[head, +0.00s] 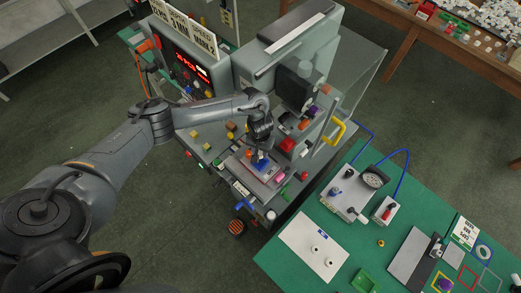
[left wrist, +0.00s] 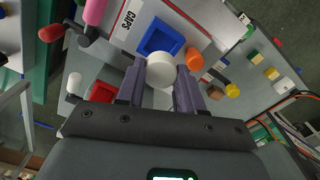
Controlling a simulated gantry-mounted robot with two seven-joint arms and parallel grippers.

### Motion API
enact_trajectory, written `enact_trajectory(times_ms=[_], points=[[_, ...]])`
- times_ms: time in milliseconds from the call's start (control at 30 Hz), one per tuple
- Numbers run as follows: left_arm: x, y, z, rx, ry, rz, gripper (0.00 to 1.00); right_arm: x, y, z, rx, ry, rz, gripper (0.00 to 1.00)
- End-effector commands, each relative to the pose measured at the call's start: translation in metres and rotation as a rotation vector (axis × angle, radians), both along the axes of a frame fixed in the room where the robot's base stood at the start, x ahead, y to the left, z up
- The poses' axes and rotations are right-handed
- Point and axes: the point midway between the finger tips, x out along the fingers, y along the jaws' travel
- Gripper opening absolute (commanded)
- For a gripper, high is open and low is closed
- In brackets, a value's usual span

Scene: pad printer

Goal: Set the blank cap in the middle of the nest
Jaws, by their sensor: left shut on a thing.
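The blank cap is a round white piece (left wrist: 160,72), shut between the two fingertips of my left gripper (left wrist: 160,84) in the left wrist view. The nest is a blue square block with a darker recess (left wrist: 160,37), just beyond the cap in that view. In the head view my left gripper (head: 260,152) is over the machine's front plate, at the blue nest (head: 262,166). The cap is hidden there by the gripper. The cap overlaps the nest's near edge in the wrist view; I cannot tell its height above it. My right gripper is not in view.
An orange knob (left wrist: 194,59) stands close to the right fingertip. Other coloured knobs surround the plate. Two white caps (head: 322,256) stand on a white sheet on the green table. A yellow handle (head: 336,132) is at the guard.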

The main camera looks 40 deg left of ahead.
Motion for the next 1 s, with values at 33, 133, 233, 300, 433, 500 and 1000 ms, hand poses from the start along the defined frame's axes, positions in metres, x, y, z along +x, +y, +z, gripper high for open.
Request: enact_trajectory(times_ms=[33,133,233,300,433,500,1000], points=[[0.000,0.000,0.001,0.000,0.000,0.000,0.08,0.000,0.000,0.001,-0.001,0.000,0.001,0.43],[0.000,0.000,0.001,0.000,0.000,0.001,0.08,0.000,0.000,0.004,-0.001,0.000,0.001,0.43],[0.000,0.000,0.003,-0.001,0.000,0.001,0.08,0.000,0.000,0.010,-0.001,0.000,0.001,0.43],[-0.001,0.000,0.003,0.000,0.001,0.002,0.08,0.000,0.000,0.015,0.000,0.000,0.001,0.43],[0.000,-0.001,-0.014,-0.001,0.001,0.000,0.08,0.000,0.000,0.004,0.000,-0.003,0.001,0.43],[0.000,-0.001,-0.020,-0.001,0.001,0.001,0.08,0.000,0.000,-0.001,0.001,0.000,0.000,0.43],[0.000,-0.001,-0.050,-0.001,0.000,0.000,0.08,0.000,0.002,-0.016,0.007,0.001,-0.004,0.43]])
